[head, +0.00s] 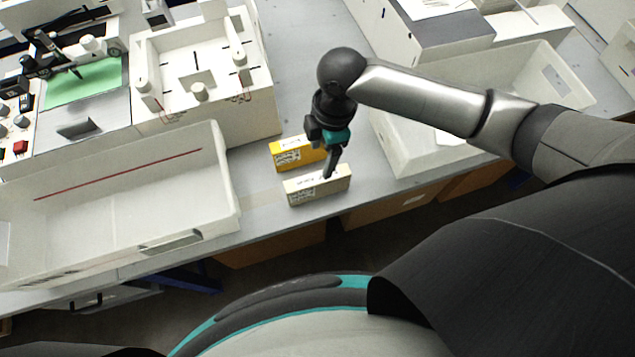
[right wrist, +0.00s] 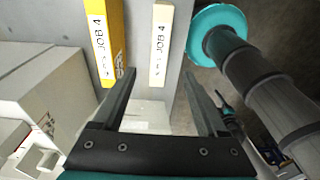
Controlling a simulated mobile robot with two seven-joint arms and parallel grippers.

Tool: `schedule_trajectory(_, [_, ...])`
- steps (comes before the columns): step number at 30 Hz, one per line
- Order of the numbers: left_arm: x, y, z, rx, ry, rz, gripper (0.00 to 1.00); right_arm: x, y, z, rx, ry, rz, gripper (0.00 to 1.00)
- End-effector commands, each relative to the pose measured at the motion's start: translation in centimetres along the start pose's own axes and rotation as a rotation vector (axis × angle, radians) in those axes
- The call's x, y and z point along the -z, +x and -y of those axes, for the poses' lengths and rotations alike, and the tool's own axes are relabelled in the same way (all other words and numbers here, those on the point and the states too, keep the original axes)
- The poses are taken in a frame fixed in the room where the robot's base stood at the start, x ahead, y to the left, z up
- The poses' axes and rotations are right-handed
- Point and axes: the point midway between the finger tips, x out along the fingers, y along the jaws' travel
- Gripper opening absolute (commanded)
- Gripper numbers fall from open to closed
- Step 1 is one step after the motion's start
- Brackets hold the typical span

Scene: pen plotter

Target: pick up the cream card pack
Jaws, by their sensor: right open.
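The cream card pack (head: 305,191) stands on the grey bench near its front edge, its long side facing me in the head view. In the right wrist view the cream pack (right wrist: 161,45) shows a label reading "JOB 4". My right gripper (head: 331,170) is above the right part of the pack, pointing down. In the right wrist view my right gripper (right wrist: 158,74) is open and empty. Its fingers appear on either side of the pack's near end; I cannot tell how far above it they are. My left gripper is not in view.
A yellow pack (head: 290,155) stands just behind the cream one; it also shows in the right wrist view (right wrist: 111,40). A large white tray (head: 130,215) is at left, a pale bin (head: 400,150) at right, and a white box-like fixture (head: 255,115) behind.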

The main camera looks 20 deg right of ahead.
Motion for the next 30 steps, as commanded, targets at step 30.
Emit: schedule_trajectory(30, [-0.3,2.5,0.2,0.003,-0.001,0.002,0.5,-0.3,13.8,-0.1,0.001,0.001,0.0,0.75])
